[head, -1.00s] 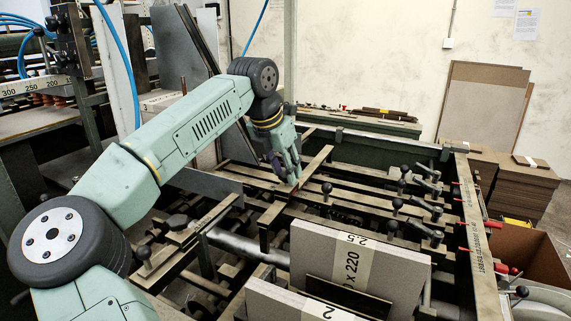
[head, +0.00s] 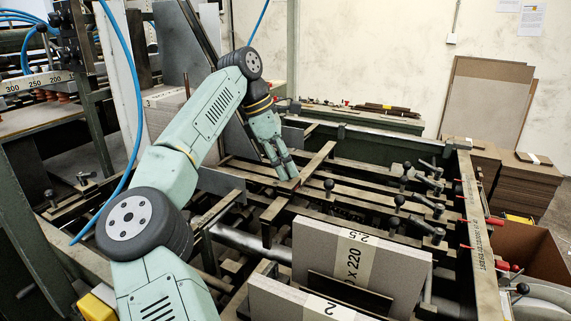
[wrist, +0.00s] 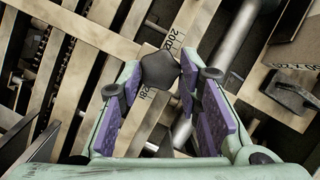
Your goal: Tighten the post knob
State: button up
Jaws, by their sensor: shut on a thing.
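The post knob is a dark, lobed knob (wrist: 160,69) in the upper middle of the wrist view, beside a printed scale on a tan bar. My gripper (wrist: 158,76) is shut on it, with a purple-padded finger at each side of the knob. In the head view my gripper (head: 287,177) points down at the cross bar (head: 313,166) of the feeder. There the knob is mostly hidden by the fingers. The post under the knob cannot be made out.
Several black ball knobs stand nearby on the feeder rails, one (head: 329,184) just right of my gripper. Stacked grey boards (head: 308,248) stand in front. Clamp handles line the right rail (head: 470,215). A blue hose (head: 137,100) hangs near my arm at the left.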

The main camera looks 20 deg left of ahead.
jog(key=shift+w+m+g, duration=0.1)
jog(key=shift+m+g, duration=0.3)
jog(key=shift+m, duration=0.8)
jog(key=o, duration=1.1)
jog(key=shift+o, duration=0.2)
